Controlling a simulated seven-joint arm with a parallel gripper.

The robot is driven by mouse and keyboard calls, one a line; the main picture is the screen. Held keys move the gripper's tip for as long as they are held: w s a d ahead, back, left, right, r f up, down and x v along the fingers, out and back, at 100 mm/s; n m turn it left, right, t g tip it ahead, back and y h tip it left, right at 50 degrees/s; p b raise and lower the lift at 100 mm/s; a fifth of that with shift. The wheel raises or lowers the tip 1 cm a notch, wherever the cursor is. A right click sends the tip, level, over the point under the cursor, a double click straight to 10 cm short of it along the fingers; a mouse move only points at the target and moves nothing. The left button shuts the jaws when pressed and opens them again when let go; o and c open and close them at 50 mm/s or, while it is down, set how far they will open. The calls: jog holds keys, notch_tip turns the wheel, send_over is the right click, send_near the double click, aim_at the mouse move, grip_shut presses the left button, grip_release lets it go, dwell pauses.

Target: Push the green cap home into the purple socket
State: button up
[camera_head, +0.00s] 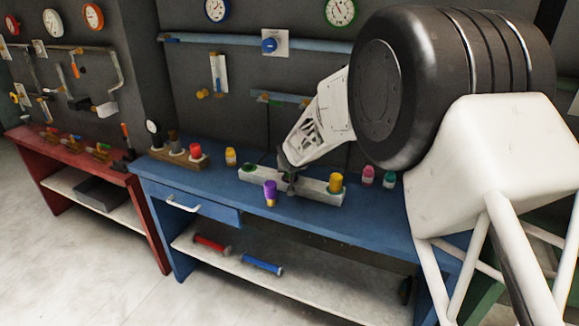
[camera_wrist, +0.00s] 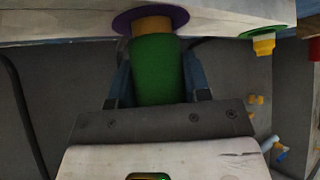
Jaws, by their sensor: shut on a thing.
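The green cap (camera_wrist: 156,75) is between the two fingers of my gripper (camera_wrist: 156,68), which is shut on it. An orange stem (camera_wrist: 153,24) shows between the green body and the purple socket (camera_wrist: 123,22). The stem meets the ring; how deep it sits is hidden. The socket is in the pale block (camera_wrist: 60,28). In the head view my gripper (camera_head: 287,180) is over the middle of the same block (camera_head: 312,192), hiding the socket and most of the cap.
A purple piece with an orange end (camera_head: 270,192) stands before the block. A yellow cap (camera_head: 336,183) is at its right end, and a green ring (camera_head: 249,168) at its left. A yellow bottle (camera_head: 230,157) and pink bottle (camera_head: 368,174) stand behind on the blue bench (camera_head: 385,225).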

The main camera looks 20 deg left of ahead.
jog(key=shift+f, duration=0.35)
jog(key=o, duration=1.1)
jog(key=shift+o, duration=0.2)
jog(key=v, duration=0.7)
jog(key=shift+s+d+r, duration=0.15)
jog(key=shift+s+r, duration=0.05)
jog(key=shift+s, duration=0.05)
dwell(0.3)
